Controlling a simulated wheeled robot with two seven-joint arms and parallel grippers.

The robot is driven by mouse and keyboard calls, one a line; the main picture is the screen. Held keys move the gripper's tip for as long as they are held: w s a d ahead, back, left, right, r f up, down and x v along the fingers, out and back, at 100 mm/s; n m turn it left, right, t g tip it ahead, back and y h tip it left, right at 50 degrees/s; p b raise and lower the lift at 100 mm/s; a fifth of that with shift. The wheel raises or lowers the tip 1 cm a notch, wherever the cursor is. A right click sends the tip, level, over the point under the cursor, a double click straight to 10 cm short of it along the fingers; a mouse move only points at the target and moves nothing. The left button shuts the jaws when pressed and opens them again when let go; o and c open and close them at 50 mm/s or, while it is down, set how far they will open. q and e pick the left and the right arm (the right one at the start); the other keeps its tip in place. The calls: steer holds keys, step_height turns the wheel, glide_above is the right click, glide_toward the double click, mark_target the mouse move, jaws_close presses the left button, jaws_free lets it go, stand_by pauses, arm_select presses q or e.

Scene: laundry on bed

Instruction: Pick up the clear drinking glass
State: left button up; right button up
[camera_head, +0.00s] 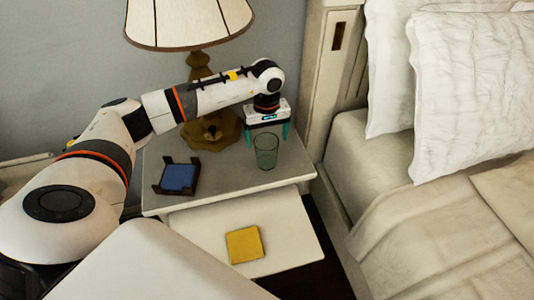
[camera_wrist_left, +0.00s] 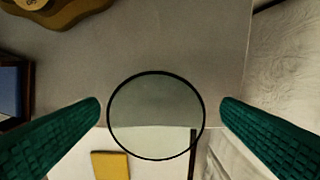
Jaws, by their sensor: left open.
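The clear drinking glass (camera_head: 266,151) stands upright on the grey-topped nightstand (camera_head: 222,181), near its right side. In the left wrist view its round dark rim (camera_wrist_left: 156,116) shows from above, between the two green fingers. My left gripper (camera_head: 267,133) points down over the nightstand, by the glass and slightly behind it in the head view. It is open, and its fingers (camera_wrist_left: 160,108) stand apart on either side of the rim with gaps to both. Nothing is held. My right gripper is not in view.
A lamp with a brass base (camera_head: 211,131) stands behind the glass. A dark holder with a blue coaster (camera_head: 179,178) is at the left. A yellow square (camera_head: 244,244) lies on the lower pull-out surface. The bed (camera_head: 430,235) is close on the right.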

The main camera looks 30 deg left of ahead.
mark_target(267, 148)
arm_select(q)
steer(key=f, duration=0.3)
steer(key=shift+s+d+f+p, duration=0.15)
steer(key=shift+s+f+p, duration=0.15)
steer(key=shift+s+f, duration=0.1)
steer(key=shift+w+f, duration=0.1)
steer(key=shift+f, duration=0.45)
steer(key=shift+r, duration=0.1)
steer(key=c, duration=1.2)
